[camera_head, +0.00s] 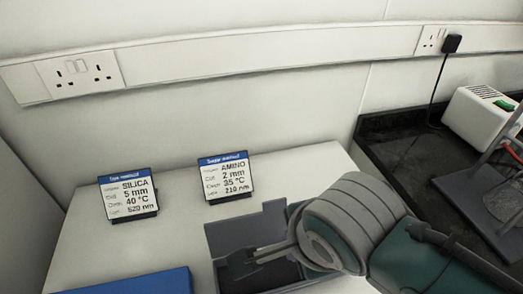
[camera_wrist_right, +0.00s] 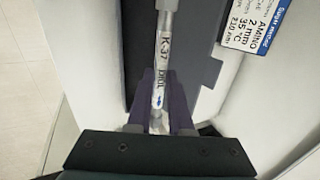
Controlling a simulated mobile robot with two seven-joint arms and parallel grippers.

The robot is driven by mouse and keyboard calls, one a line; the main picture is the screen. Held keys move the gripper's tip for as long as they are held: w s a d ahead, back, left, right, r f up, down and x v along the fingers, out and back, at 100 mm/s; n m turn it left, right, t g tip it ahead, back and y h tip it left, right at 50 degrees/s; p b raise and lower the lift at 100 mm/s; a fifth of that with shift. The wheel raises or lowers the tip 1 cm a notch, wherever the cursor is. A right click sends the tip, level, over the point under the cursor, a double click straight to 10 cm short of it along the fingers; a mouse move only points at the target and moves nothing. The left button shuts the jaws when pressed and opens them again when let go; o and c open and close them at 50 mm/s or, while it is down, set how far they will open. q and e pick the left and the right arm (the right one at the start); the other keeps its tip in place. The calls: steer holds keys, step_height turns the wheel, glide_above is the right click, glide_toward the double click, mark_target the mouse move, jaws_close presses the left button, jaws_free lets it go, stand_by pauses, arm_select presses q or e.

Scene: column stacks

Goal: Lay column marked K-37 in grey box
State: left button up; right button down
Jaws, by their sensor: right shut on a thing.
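In the head view my right gripper (camera_head: 243,262) is over the box, and the column cannot be made out there. Whether the column touches the box floor cannot be told. My left gripper is not in view.
A blue box (camera_head: 140,283) is at the bottom left. A SILICA card (camera_head: 128,195) and an AMINO card (camera_head: 226,177) stand behind, the AMINO card near the grey box.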

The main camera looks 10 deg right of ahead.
mark_target(285, 268)
step_height(285, 268, down, 3)
steer(key=shift+b, duration=1.15)
step_height(285, 268, down, 4)
steer(key=b, duration=0.3)
steer(key=shift+f+b, duration=0.35)
steer(key=shift+f, duration=0.15)
steer(key=c, duration=0.8)
jaws_free()
steer(key=shift+w, duration=0.1)
steer(key=shift+o, duration=0.3)
steer(key=shift+f, duration=0.1)
steer(key=shift+d, duration=0.1)
